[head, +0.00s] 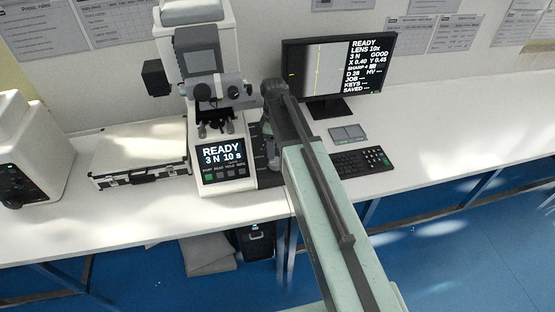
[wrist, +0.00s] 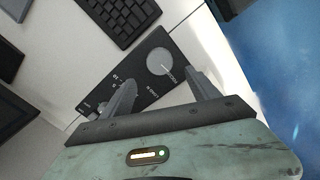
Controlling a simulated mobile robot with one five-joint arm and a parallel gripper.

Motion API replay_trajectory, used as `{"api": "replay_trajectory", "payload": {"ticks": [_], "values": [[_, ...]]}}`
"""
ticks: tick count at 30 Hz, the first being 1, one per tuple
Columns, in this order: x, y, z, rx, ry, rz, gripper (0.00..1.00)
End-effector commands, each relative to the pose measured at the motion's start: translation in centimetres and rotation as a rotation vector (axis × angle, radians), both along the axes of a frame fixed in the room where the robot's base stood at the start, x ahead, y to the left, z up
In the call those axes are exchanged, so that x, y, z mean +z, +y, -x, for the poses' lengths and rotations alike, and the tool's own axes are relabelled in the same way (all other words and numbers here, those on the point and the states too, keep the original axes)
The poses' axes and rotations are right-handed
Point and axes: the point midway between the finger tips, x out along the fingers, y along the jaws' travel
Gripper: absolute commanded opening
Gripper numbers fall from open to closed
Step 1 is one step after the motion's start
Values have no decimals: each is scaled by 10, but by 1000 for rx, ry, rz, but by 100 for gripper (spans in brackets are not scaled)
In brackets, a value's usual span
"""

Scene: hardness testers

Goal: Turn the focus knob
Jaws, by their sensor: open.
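A round light grey knob (wrist: 160,62) with a pointer line sits on a black control panel (wrist: 136,75) in the wrist view. Small white lettering beside it is hard to read, so I take it for the focus knob. My gripper (wrist: 164,86) is open, with one finger to the lower left of the knob and the other to its lower right. The knob lies just beyond the fingertips, and I cannot tell the height gap. In the head view the panel (head: 267,180) shows beside the tester (head: 213,150), and my arm hides the knob.
The tester's screen reads READY, 3 N, 10 s. A monitor (head: 340,68) stands behind my arm. A keyboard (head: 360,160) and a small grey pad (head: 347,133) lie to the right. A flat case (head: 140,160) lies left. The right of the bench is clear.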

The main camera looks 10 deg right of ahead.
Motion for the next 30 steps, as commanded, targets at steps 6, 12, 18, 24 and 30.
{"api": "replay_trajectory", "payload": {"ticks": [6, 12, 18, 24, 30], "values": [[-24, -2, 0, -3, 0, 0, 70], [-60, -3, 0, -6, 0, 0, 70], [-81, -4, 1, -7, 0, 0, 70], [-78, -4, 0, -8, 0, 0, 70], [-78, -5, 0, -8, 0, 0, 28]]}}
